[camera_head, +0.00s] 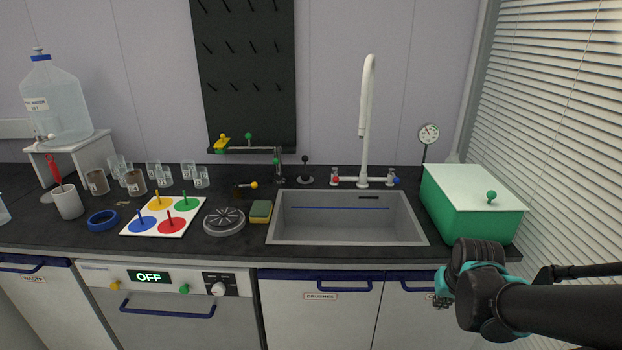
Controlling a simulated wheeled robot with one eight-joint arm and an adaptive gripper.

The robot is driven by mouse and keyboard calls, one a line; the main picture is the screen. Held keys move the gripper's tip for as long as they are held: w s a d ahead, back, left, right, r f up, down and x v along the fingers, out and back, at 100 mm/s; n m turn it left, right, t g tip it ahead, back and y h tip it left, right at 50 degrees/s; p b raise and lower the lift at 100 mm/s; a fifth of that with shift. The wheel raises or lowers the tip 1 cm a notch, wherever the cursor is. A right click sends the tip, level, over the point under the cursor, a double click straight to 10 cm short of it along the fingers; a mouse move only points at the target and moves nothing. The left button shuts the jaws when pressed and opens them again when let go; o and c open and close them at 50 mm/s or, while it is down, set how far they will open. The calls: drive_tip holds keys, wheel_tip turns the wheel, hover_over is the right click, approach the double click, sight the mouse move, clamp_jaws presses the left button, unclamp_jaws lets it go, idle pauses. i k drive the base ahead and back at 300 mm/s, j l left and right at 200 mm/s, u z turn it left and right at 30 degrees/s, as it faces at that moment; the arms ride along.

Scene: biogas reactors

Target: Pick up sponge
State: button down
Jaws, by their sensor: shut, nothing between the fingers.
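The sponge (260,211) is a small block, yellow with a green layer. It lies on the dark counter just left of the sink, right of a grey round drain-like disc. Nothing covers it. My gripper (442,300) is at the lower right, in front of the cabinet doors and below the counter edge. It is well to the right of the sponge and apart from it. The fingers are small and dark in this view, shut and empty.
The sink (345,228) with a white tap (366,120) is between the sponge and the green box (470,205). The grey disc (224,221) sits close to the sponge's left. A white board with coloured discs (163,216) and several glasses are farther left.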

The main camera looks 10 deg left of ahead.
sight(260, 211)
drive_tip(key=u, duration=1.45)
